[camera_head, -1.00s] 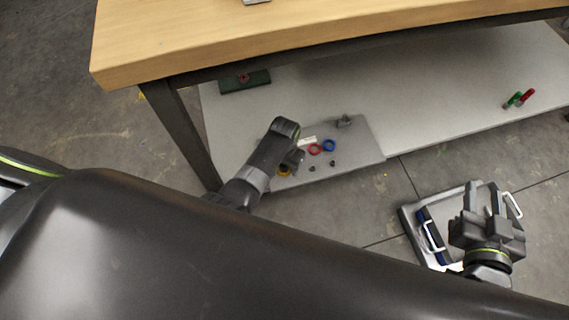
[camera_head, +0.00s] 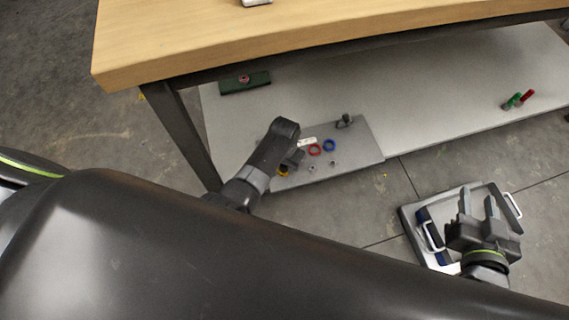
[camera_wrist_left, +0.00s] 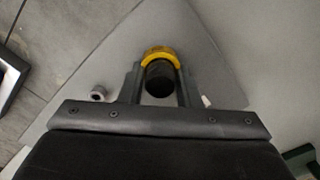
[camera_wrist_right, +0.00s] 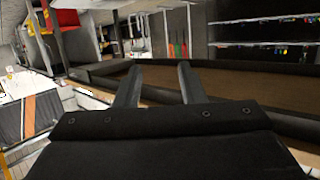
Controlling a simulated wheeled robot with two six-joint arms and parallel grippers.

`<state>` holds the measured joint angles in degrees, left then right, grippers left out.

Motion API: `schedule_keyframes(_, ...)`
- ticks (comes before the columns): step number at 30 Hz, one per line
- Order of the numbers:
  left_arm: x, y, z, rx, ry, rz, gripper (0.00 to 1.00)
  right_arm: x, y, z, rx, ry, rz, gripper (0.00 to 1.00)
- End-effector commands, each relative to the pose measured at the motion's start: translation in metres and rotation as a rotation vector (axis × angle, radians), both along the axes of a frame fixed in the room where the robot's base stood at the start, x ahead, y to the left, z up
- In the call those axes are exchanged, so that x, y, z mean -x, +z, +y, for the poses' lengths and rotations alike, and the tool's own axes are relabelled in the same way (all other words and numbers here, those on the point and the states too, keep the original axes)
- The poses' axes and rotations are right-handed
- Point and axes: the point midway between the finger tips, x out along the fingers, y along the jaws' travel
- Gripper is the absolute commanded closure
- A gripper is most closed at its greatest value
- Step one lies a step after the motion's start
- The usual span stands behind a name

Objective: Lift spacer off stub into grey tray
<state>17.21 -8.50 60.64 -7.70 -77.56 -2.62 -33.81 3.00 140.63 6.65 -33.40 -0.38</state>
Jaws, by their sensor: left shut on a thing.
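A yellow ring-shaped spacer (camera_wrist_left: 160,53) sits between my left gripper's fingertips in the left wrist view, with a dark round stub (camera_wrist_left: 159,82) at its opening. I cannot tell whether it is still around the stub. My left gripper (camera_wrist_left: 158,72) is shut on the spacer. In the head view my left gripper (camera_head: 290,164) is low over the grey board, and only a little of the yellow spacer (camera_head: 283,172) shows beside it. My right gripper (camera_head: 479,208) is open and empty above a grey tray-like container (camera_head: 408,222) on the floor; its spread fingers also show in the right wrist view (camera_wrist_right: 160,82).
The grey board (camera_head: 362,145) on the low shelf holds a red ring (camera_head: 314,149), a blue ring (camera_head: 329,145), small stubs and a grey fitting (camera_head: 345,121). A wooden tabletop (camera_head: 300,35) overhangs the shelf; a table leg (camera_head: 183,135) stands left. The shelf's middle is clear.

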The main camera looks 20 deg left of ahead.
Motion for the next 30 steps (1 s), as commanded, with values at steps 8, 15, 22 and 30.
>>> schedule_keyframes(8, 0.000, 0.002, 0.000, 0.000, 0.000, 0.000, 0.91, 0.007, -0.011, 0.001, -0.013, 0.001, 0.063, 0.64)
schedule_keyframes(15, 0.000, 0.003, 0.000, 0.000, 0.000, 0.000, 0.91, 0.013, -0.021, 0.002, -0.027, 0.002, 0.118, 0.64)
schedule_keyframes(22, 0.000, 0.004, 0.000, 0.000, 0.000, 0.000, 0.91, 0.016, -0.027, 0.004, -0.040, 0.006, 0.158, 0.64)
schedule_keyframes(30, 0.000, 0.005, 0.000, 0.000, 0.000, 0.000, 0.91, 0.020, -0.035, 0.005, -0.051, 0.010, 0.212, 0.64)
